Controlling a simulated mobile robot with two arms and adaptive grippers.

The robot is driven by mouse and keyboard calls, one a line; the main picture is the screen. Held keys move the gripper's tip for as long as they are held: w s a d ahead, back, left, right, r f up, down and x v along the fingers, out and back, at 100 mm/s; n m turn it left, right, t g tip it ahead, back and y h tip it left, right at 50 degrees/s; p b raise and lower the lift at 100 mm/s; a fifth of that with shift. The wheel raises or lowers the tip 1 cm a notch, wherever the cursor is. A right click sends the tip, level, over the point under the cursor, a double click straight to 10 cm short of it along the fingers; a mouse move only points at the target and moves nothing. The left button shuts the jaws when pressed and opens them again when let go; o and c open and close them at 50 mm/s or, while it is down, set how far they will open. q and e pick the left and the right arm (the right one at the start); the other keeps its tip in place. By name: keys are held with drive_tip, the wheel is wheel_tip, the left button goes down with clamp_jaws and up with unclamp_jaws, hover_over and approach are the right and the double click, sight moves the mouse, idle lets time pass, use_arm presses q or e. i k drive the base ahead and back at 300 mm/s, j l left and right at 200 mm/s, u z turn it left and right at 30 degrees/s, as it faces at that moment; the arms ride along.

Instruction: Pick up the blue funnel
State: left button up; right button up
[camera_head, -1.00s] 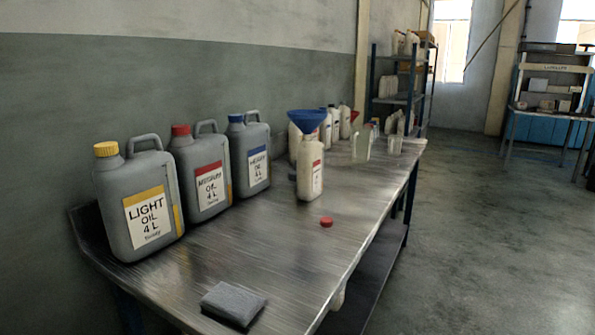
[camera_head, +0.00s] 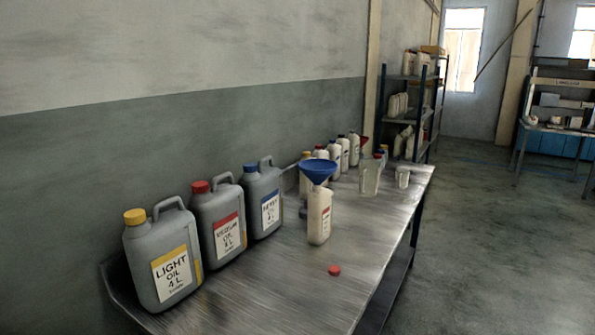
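The blue funnel (camera_head: 318,172) sits upright in the mouth of a white bottle (camera_head: 319,215) with a red-and-white label. The bottle stands on the metal table (camera_head: 270,285), near its middle. The funnel's spout is hidden. Neither of my grippers shows in the head view.
Three grey jugs stand along the wall: yellow-capped (camera_head: 160,262), red-capped (camera_head: 218,222) and blue-capped (camera_head: 262,200). A red cap (camera_head: 334,270) lies in front of the bottle. Several small bottles and clear beakers (camera_head: 370,178) stand behind. Open floor (camera_head: 480,240) lies right of the table.

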sight(318, 178)
drive_tip(key=i+l+u, duration=0.1)
drive_tip(key=u, duration=0.3)
drive_tip(key=l+u, duration=0.25)
drive_tip(key=u, duration=0.15)
drive_tip(key=i+l+u, duration=0.1)
drive_tip(key=l+u, duration=0.15)
drive_tip(key=u, duration=0.15)
drive_tip(key=l+u, duration=0.2)
drive_tip(key=u, duration=0.2)
